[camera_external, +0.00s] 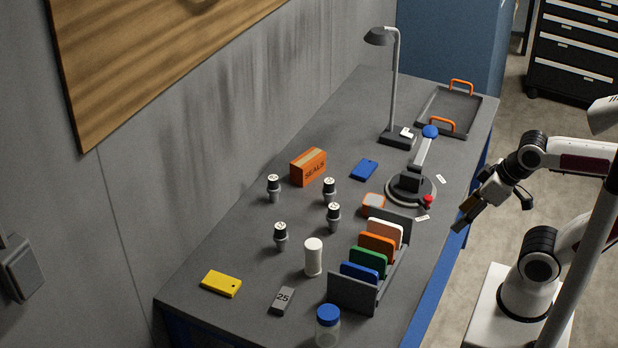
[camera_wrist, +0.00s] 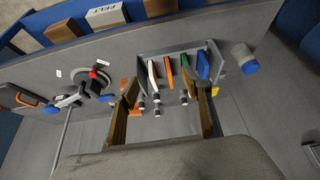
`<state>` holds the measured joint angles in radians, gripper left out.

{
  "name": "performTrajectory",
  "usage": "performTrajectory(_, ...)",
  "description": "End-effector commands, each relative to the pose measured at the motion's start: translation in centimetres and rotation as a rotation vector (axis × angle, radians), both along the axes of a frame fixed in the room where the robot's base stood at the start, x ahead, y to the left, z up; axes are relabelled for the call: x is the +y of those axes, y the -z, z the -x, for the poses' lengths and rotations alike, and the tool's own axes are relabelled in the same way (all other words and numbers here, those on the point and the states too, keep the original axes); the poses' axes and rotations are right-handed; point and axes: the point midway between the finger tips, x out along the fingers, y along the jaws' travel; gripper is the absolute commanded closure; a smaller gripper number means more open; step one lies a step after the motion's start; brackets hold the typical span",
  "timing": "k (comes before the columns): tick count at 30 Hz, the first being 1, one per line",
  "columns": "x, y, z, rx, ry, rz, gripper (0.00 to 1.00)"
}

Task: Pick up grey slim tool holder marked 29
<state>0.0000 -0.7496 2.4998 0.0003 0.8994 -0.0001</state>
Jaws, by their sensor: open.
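Several slim grey tool holders with black tops and white marked caps stand upright on the grey bench in the external view: one at the back left (camera_external: 273,188), one at the back right (camera_external: 329,190), one at the front right (camera_external: 333,217) and one at the front left (camera_external: 281,236). Their marks are too small to read, so I cannot tell which is 29. My gripper (camera_external: 464,214) is open and empty, off the right edge of the bench, well away from them. In the wrist view its fingers (camera_wrist: 167,92) are spread, with small holders (camera_wrist: 157,112) visible between them.
A rack (camera_external: 352,293) with coloured plates stands right of the holders, beside a white cylinder (camera_external: 313,257). An orange SEALS box (camera_external: 308,167), a lamp (camera_external: 397,137), a round-based stand (camera_external: 410,188) and a blue-lidded jar (camera_external: 327,326) are also obstacles.

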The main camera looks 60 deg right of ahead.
Motion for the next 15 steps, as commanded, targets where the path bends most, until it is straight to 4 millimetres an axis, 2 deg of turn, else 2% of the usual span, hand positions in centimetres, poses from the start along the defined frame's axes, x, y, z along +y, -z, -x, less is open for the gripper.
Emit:
performTrajectory(4,0.1,-0.1,-0.6,-0.006,-0.002,-0.004,0.51)
performTrajectory(8,0.5,-0.5,-2.1,-0.022,-0.006,-0.015,0.51)
performTrajectory(15,1.3,-1.3,-7.0,-0.077,-0.013,-0.048,0.51)
